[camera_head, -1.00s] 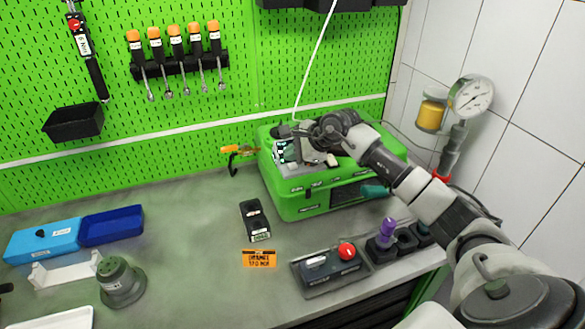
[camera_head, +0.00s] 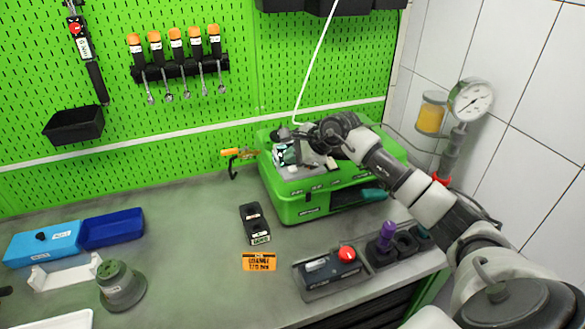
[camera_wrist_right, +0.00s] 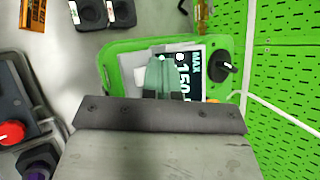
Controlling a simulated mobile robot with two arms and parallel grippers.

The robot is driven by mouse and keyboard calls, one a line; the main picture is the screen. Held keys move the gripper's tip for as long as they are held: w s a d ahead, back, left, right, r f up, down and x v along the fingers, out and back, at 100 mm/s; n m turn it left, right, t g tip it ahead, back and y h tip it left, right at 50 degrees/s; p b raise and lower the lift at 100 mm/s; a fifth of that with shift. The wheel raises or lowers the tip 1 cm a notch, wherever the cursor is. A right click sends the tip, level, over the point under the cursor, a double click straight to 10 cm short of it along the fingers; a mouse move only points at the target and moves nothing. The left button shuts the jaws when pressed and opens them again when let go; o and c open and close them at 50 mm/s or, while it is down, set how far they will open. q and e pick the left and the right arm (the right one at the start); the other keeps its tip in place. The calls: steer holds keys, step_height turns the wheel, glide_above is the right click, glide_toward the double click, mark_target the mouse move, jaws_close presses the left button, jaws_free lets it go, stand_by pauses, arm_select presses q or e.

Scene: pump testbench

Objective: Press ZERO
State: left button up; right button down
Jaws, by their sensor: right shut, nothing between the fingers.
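The green pump test unit (camera_head: 310,206) stands at the back of the bench, with small labels on its front that are too blurred to read. Its display (camera_wrist_right: 189,72) shows "150" and "MAX" in the right wrist view, and a black knob (camera_wrist_right: 223,63) sits beside it. My right gripper (camera_wrist_right: 161,76) is shut and empty, with its teal fingers over the display panel and covering part of it. I cannot tell whether the fingertips touch the panel. No button marked ZERO is legible. My left gripper is not in view.
A black box with a red button (camera_head: 347,254) and a holder with a purple-topped part (camera_head: 387,230) stand in front of the unit. A black two-part block (camera_head: 255,223) and an orange sign (camera_head: 259,262) lie left of them. A pressure gauge (camera_head: 472,100) is at right.

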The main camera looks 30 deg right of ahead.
mark_target(292, 169)
stand_by(0.8)
steer(key=shift+f+b, duration=0.4)
steer(key=shift+b, duration=0.15)
steer(key=shift+f+b, duration=0.5)
steer(key=shift+b, duration=0.1)
stand_by(0.5)
steer(key=shift+r+p, duration=0.35)
steer(key=shift+r, duration=0.55)
steer(key=shift+r+p, duration=1.25)
steer(key=shift+r, duration=1.3)
